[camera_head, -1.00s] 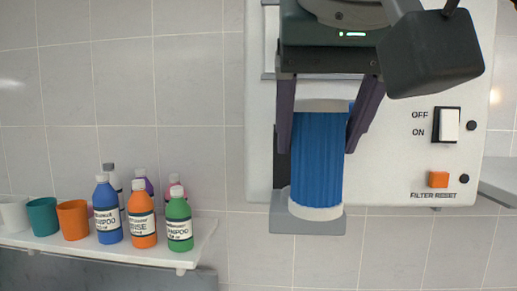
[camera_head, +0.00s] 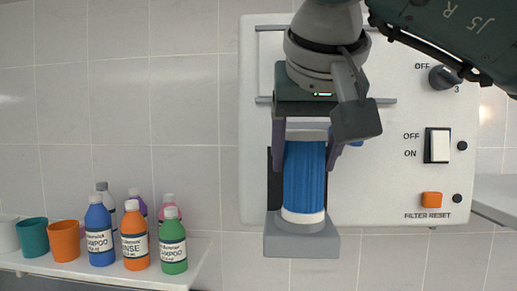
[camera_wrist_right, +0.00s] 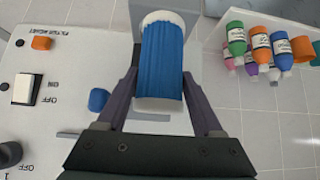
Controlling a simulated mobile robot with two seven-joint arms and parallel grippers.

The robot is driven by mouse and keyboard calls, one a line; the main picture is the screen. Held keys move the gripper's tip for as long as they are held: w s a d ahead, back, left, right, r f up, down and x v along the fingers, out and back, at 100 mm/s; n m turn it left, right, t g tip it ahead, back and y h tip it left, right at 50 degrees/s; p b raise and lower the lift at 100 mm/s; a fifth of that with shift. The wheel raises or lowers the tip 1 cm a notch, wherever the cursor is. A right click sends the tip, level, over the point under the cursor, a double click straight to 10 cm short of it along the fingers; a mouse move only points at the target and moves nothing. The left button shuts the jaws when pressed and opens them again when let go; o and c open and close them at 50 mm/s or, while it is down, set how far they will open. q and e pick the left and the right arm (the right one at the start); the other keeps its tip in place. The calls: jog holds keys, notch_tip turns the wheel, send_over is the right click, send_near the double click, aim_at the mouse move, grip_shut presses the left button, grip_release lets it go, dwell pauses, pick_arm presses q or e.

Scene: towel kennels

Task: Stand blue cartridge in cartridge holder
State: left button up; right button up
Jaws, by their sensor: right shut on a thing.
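The blue cartridge (camera_head: 304,188), pleated with white end caps, is upright in the head view. My right gripper (camera_head: 304,165) is shut on its upper part, with one dark finger on each side. The cartridge's lower cap is at the grey cartridge holder (camera_head: 302,246) low on the white wall unit. The cap appears to meet the holder, but I cannot tell how deeply it sits. The right wrist view also shows the cartridge (camera_wrist_right: 161,60) between the fingers, its far end over the grey holder. My left gripper is not in view.
The white wall unit (camera_head: 385,195) carries a rocker switch (camera_head: 437,145), an orange filter reset button (camera_head: 431,199) and a black knob (camera_head: 445,78). A shelf (camera_head: 190,270) at left holds cups and several bottles. A blue part (camera_wrist_right: 98,100) sits beside one finger.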

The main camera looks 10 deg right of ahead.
jog(key=shift+w+d, duration=0.15)
jog(key=shift+w, duration=0.35)
jog(key=shift+w+d, duration=0.15)
jog(key=shift+w, duration=0.35)
jog(key=shift+b+x, duration=0.6)
jog(key=shift+x, duration=1)
jog(key=shift+s, duration=0.1)
jog(key=o, duration=1.5)
